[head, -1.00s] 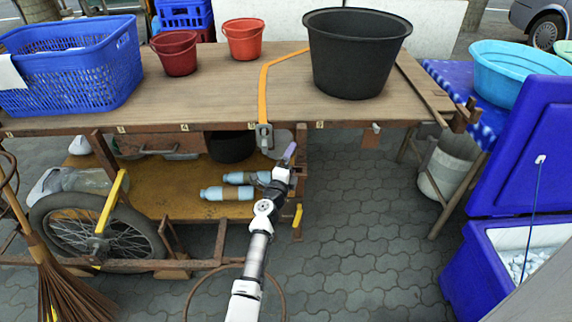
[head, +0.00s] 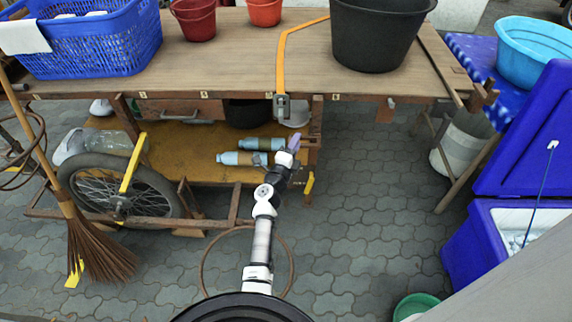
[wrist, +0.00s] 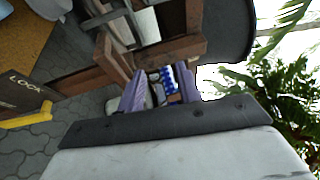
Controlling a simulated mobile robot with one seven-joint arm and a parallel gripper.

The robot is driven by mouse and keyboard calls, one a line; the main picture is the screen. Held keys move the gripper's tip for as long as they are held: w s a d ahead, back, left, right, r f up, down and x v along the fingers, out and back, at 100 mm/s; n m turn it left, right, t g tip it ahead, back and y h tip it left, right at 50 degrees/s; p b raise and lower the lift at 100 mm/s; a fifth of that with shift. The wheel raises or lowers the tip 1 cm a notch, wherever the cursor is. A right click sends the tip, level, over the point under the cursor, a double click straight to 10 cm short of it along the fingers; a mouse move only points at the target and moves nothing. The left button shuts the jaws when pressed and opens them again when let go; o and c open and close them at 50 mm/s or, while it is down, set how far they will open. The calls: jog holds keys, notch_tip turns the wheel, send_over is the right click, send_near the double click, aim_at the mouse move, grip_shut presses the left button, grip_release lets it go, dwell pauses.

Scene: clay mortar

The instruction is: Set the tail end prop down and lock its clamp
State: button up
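The cart (head: 225,75) has a wooden top with a brown shelf (head: 190,165) below. At its right end, a rusty post stands beside a short yellow handle (head: 309,183), which may belong to the tail end prop and its clamp. My gripper (head: 294,144) is just in front of that end, below the table top. In the wrist view its two purple fingers (wrist: 158,89) are apart, with nothing visible between them but background. A dark board with partly readable lettering (wrist: 22,98) and a yellow bar (wrist: 27,117) show at left there. The clamp's state is unclear.
An orange strap (head: 282,60) runs over the top to a metal buckle (head: 281,107). A black tub (head: 375,35) stands on the cart. Bottles (head: 242,158) lie on the shelf. A blue cooler (head: 490,235) stands open at right. Paving (head: 365,220) between is clear.

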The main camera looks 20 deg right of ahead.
jog(key=f+p+v, duration=0.1)
jog(key=p+v, duration=0.3)
jog(key=v, duration=0.4)
jog(key=shift+s+f+p, duration=0.2)
jog(key=shift+s+p, duration=0.1)
jog(key=shift+p, duration=0.05)
dwell(0.9)
